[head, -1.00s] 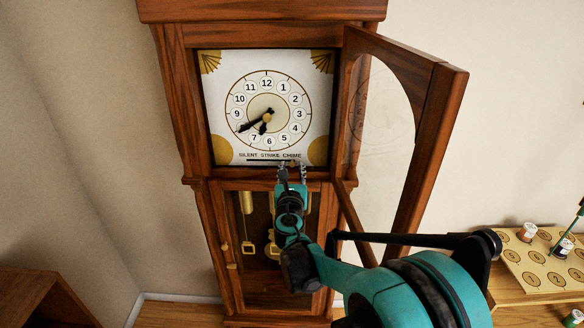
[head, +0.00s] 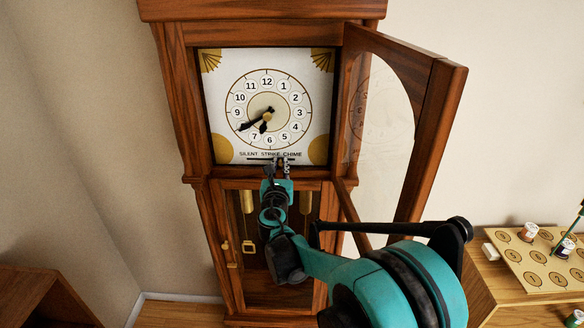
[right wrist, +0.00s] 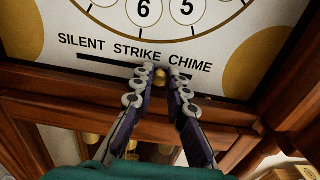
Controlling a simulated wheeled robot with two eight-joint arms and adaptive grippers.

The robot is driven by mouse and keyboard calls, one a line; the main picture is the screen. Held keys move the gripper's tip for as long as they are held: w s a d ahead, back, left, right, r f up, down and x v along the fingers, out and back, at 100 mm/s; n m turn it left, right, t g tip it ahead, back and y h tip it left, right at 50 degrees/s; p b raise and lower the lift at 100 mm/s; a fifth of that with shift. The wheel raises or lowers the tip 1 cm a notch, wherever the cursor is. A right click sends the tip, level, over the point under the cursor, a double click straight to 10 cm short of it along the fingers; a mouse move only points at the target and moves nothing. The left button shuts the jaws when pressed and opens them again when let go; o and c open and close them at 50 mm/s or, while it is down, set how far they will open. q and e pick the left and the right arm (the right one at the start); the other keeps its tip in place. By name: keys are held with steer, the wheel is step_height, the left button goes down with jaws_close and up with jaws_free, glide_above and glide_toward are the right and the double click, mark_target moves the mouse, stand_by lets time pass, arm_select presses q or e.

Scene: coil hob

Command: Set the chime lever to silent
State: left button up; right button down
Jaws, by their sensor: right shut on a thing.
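The clock dial (head: 225,70) carries the words SILENT, STRIKE and CHIME along its lower edge. A dark slot (right wrist: 100,64) runs under them. The chime lever (right wrist: 160,75) is a small brass knob on this slot, below the space between STRIKE and CHIME. My right gripper (right wrist: 161,78) is shut on the lever, one fingertip on each side of it. In the head view the right gripper (head: 278,166) is at the bottom edge of the dial and its tips hide most of the knob. My left gripper is not in view.
The glazed clock door (head: 420,150) stands open to the right, close to my right arm. The lower case (head: 215,240) holds brass weights behind its front. A board with numbered spots and small spools (head: 535,265) lies at the far right. A wooden cabinet (head: 35,295) is at lower left.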

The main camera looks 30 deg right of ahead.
steer(key=w+a, duration=0.1)
steer(key=a, duration=0.1)
steer(key=w+a, duration=0.2)
steer(key=a, duration=0.1)
steer(key=w+a, duration=0.2)
steer(key=a, duration=0.1)
steer(key=shift+b, duration=0.35)
steer(key=shift+w+a, duration=0.15)
steer(key=shift+a, duration=0.15)
steer(key=c, duration=1.6)
jaws_free()
steer(key=shift+a, duration=0.1)
steer(key=shift+o, duration=0.5)
steer(key=shift+w+a, duration=0.1)
steer(key=shift+s+a, duration=0.1)
steer(key=shift+s, duration=0.25)
glide_toward(247, 158)
steer(key=v, duration=0.5)
steer(key=shift+s+a+f, duration=0.15)
steer(key=shift+s, duration=0.25)
